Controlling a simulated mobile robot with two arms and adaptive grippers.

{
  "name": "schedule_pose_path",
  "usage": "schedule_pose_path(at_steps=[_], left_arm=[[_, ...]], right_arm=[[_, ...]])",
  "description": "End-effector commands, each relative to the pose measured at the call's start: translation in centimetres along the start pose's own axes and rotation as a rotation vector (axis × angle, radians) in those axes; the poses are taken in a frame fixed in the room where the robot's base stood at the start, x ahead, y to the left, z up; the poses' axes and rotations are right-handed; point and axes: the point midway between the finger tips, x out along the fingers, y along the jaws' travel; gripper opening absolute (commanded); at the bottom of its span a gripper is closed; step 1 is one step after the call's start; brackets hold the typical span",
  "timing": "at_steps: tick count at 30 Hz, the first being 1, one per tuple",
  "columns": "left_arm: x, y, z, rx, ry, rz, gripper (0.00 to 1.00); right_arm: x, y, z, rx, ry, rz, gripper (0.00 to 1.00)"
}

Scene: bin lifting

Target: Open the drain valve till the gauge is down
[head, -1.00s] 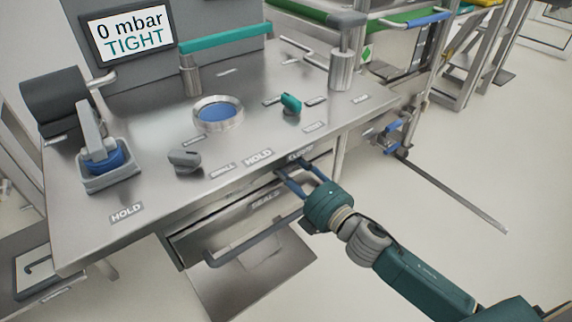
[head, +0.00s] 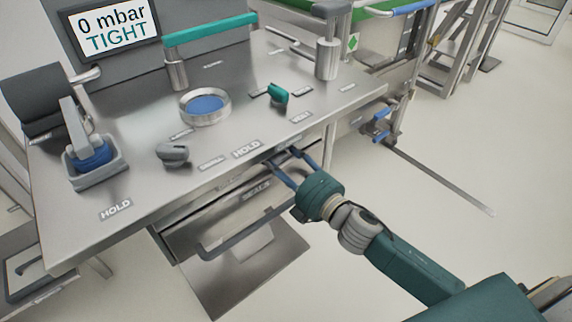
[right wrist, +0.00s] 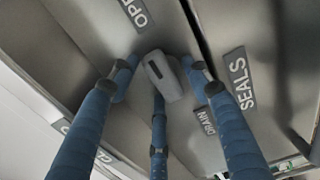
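The gauge screen (head: 112,28) at the back left of the steel bench reads "0 mbar TIGHT". The drain valve appears as a small grey knob (right wrist: 163,76) on the bench's front panel, beside a "DRAIN" label (right wrist: 205,121) in the right wrist view. In the head view it is hidden under the bench edge. My right gripper (head: 286,160) reaches the front panel from the right. Its blue fingers (right wrist: 158,72) stand spread around the knob, with tips close to its sides; contact is not clear. My left gripper is in neither view.
A "SEALS" drawer (head: 228,212) with a bar handle is left of the right gripper. The bench top (head: 140,190) carries a grey knob (head: 173,153), a green knob (head: 278,95), a round blue port (head: 205,106) and a blue-based lever (head: 92,155). Open floor lies to the right.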

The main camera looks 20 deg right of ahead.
Motion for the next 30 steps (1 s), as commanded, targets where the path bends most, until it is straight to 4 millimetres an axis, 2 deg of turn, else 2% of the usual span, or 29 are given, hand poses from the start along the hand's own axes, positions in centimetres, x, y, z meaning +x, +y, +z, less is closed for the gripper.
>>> schedule_pose_path(at_steps=[18, 24, 30], left_arm=[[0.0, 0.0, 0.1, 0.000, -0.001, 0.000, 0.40], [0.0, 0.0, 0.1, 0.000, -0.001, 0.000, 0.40], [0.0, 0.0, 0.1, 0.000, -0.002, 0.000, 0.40]], right_arm=[[-10.0, -0.1, 0.0, 0.003, -0.001, -0.001, 0.48], [-11.4, 0.0, 0.0, 0.001, 0.001, 0.001, 0.48], [-11.6, 0.1, 0.0, 0.000, 0.001, 0.003, 0.48]])
